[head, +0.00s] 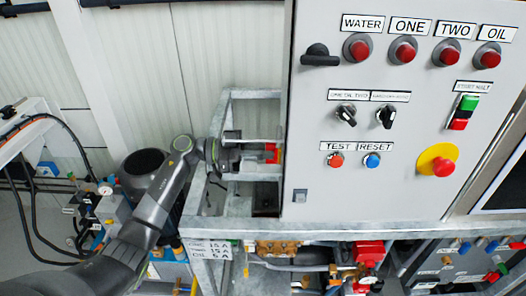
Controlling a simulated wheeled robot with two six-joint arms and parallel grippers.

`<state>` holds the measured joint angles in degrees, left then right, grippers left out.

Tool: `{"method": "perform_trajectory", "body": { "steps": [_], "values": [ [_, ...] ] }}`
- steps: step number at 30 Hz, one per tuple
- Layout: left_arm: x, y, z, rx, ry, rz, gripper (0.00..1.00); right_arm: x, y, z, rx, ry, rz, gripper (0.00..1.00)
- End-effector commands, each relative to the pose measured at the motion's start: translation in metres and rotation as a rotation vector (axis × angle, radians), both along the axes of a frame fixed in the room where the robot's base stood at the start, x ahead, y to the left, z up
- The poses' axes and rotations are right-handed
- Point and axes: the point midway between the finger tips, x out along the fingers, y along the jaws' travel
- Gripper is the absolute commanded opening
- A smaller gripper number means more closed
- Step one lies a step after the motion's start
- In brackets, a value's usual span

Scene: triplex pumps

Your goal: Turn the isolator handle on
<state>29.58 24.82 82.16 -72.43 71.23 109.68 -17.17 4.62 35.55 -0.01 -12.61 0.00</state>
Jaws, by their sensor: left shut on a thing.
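The red isolator handle (271,153) is at the left side of the grey control cabinet (310,220), and only a small part of it shows. My left gripper (262,152) reaches in from the left and is shut on this handle, with its fingers pointing right toward the cabinet's side. The fingers cover part of the handle, and its exact turn angle cannot be told. My right gripper is not in view.
The cabinet front has red lamps (403,51), a black handle (320,56), selector knobs (386,117) and a red emergency stop on yellow (441,165). A metal frame (198,222) stands around my left wrist. Pipes and valves (290,250) lie below.

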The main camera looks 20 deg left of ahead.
Motion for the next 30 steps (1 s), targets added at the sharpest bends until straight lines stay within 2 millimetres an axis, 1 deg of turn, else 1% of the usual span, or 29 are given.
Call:
{"method": "perform_trajectory", "body": {
  "steps": [5, 14, 23, 30],
  "values": [
    [-0.001, 0.0, -0.001, 0.031, -0.104, 0.0, 0.0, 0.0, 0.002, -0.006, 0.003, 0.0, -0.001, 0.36],
    [-0.002, 0.0, -0.003, 0.106, -0.365, 0.0, 0.0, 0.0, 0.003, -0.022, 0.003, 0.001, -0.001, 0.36],
    [-0.004, -0.001, -0.005, 0.185, -0.641, 0.0, 0.0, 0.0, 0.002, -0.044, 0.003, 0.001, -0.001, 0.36],
    [-0.005, -0.001, -0.008, 0.248, -0.86, -0.001, 0.0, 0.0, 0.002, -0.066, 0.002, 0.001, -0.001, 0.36]
  ]
}}
